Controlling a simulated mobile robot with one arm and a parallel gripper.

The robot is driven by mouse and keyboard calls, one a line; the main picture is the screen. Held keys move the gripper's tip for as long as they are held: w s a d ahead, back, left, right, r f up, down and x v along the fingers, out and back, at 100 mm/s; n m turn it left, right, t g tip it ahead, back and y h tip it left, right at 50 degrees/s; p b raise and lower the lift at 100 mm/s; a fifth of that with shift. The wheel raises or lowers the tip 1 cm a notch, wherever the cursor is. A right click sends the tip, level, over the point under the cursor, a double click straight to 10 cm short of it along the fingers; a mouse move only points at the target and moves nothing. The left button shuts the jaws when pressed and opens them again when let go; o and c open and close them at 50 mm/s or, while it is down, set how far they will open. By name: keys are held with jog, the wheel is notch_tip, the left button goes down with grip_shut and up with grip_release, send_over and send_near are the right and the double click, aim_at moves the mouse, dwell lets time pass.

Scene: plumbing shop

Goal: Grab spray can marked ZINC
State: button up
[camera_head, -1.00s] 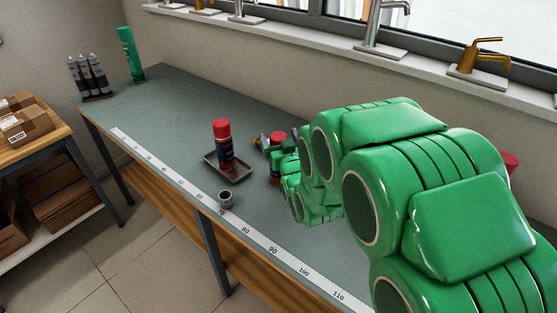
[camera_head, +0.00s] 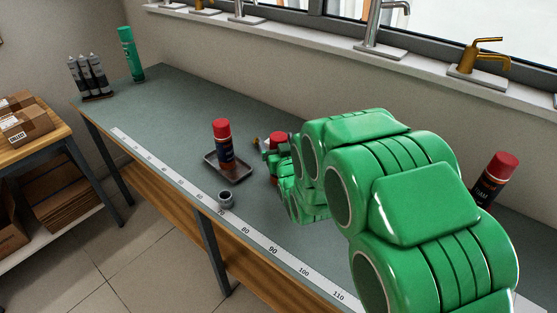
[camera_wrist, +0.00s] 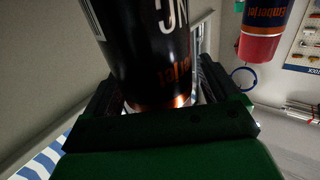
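A dark spray can (camera_wrist: 150,45) fills the top middle of the wrist view, with the white letters "NC" showing and an orange band lower down. The rest of its label is out of frame. In the head view, its red cap (camera_head: 278,138) shows behind my green arm, and most of its body is hidden. My gripper (camera_wrist: 160,100) has one finger on each side of the can, with narrow light gaps beside it. It looks open around the can. In the head view, a fingertip shows just left of the cap.
Another red-capped can (camera_head: 223,145) stands in a small dark tray (camera_head: 242,173) to the left. A third, with "OAM" readable (camera_head: 493,180), stands right of my arm. A grey pipe fitting (camera_head: 226,199) sits near the bench's ruler edge.

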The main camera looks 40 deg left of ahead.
jog(key=c, duration=1.6)
jog(key=shift+r, duration=0.15)
